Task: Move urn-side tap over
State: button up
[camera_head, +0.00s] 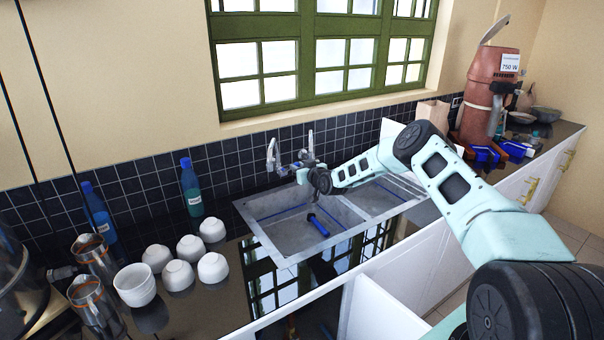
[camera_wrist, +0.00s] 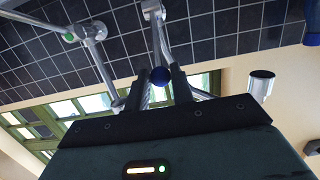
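Two chrome taps stand behind the sink. The right tap (camera_head: 311,146), on the side of the brown urn (camera_head: 486,95), is close to my gripper. The left tap (camera_head: 272,155) is a little apart from it. My gripper (camera_head: 305,172) is over the back of the sink, just in front of the taps. In the wrist view, which looks upside down, my gripper's (camera_wrist: 161,76) two fingers stand apart. A round blue knob (camera_wrist: 160,75) shows between their tips; I cannot tell whether they touch it. Chrome tap parts (camera_wrist: 92,35) lie beyond, one with a green dot.
The sink (camera_head: 290,228) has two basins, with a blue-ended dark object (camera_head: 318,225) in the left one. Several white bowls (camera_head: 180,275), blue bottles (camera_head: 191,188) and metal jugs (camera_head: 93,300) stand on the left counter. The tiled wall and window are close behind the taps.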

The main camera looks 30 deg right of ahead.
jog(key=shift+r, duration=0.1)
jog(key=shift+s+f+b, duration=0.35)
jog(key=shift+f+b, duration=0.05)
jog(key=shift+f, duration=0.25)
jog(key=shift+s+f+b, duration=0.35)
jog(key=shift+f+b, duration=0.1)
jog(key=shift+f, duration=0.15)
jog(key=shift+s+f+b, duration=0.35)
jog(key=shift+f+b, duration=0.05)
jog(key=shift+f, duration=0.35)
jog(key=shift+s+f+b, duration=0.25)
jog(key=shift+f+b, duration=0.75)
jog(key=shift+s+f+b, duration=0.2)
jog(key=shift+f+b, duration=0.75)
jog(key=shift+f, duration=0.1)
jog(key=shift+w+f+b, duration=0.2)
jog(key=shift+f+b, duration=1.8)
jog(key=shift+b, duration=0.45)
jog(key=shift+f, duration=0.1)
